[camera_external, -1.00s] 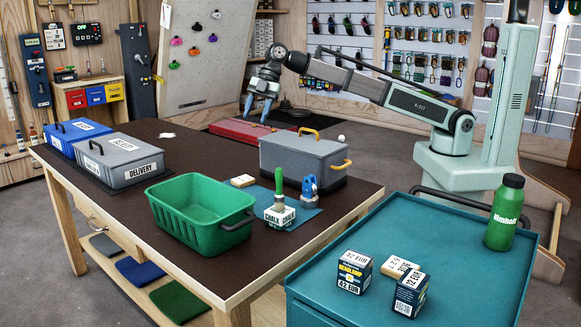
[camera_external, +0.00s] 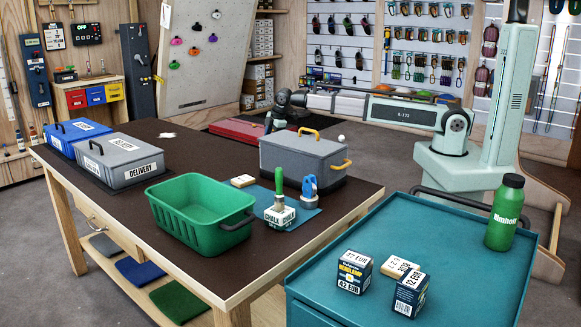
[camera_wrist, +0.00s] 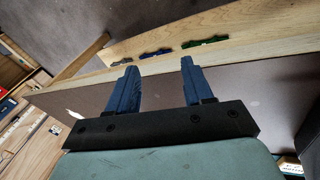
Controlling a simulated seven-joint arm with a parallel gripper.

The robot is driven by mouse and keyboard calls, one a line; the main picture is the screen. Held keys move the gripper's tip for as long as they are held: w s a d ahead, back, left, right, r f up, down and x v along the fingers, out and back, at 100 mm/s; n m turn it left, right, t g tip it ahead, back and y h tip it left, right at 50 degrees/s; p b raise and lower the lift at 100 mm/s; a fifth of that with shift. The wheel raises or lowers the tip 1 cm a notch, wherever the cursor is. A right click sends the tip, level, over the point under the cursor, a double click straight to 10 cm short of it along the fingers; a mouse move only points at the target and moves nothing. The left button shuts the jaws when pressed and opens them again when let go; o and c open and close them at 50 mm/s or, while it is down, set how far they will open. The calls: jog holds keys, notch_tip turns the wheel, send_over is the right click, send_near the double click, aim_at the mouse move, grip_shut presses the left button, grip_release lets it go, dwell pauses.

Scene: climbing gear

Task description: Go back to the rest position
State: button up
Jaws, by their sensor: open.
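My gripper (camera_external: 269,123) is behind the workbench's grey toolbox in the external view, small and partly hidden there. In the wrist view my gripper (camera_wrist: 157,84) shows two blue fingers held wide apart, with nothing between them. Beyond the fingers lie the brown tabletop (camera_wrist: 235,90) and its wooden edge. The arm reaches left from its pale green base, with its upper link close to level. No object is held.
The workbench holds a grey toolbox (camera_external: 292,160) with yellow handles, a green basket (camera_external: 187,222), a grey delivery box (camera_external: 118,165) and a blue box (camera_external: 75,136). A teal cart (camera_external: 440,270) bears small boxes and a green bottle (camera_external: 505,213).

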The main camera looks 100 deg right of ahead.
jog(key=s+a+f+m+g+y, duration=0.1)
jog(key=s+a+f+m+g, duration=0.1)
jog(key=s+a+f, duration=0.6)
jog(key=s+a+f+m+g, duration=0.1)
jog(key=s+f, duration=0.5)
jog(key=f, duration=0.6)
jog(key=s+a+f+m+g+y, duration=0.1)
jog(key=s+a+f+m+g, duration=0.1)
jog(key=s+a+f, duration=0.65)
jog(key=s+a+f+g, duration=0.1)
jog(key=s+a+f, duration=0.2)
jog(key=s, duration=0.6)
jog(key=s+a+f+g, duration=0.2)
jog(key=s+f, duration=0.4)
jog(key=s, duration=0.4)
jog(key=s+a+f+m+g, duration=0.1)
jog(key=s+a+f, duration=0.3)
jog(key=s, duration=0.5)
jog(key=shift+s+a+f+g+y, duration=0.2)
jog(key=shift+a+f+g+y, duration=0.1)
jog(key=shift+f+g, duration=0.2)
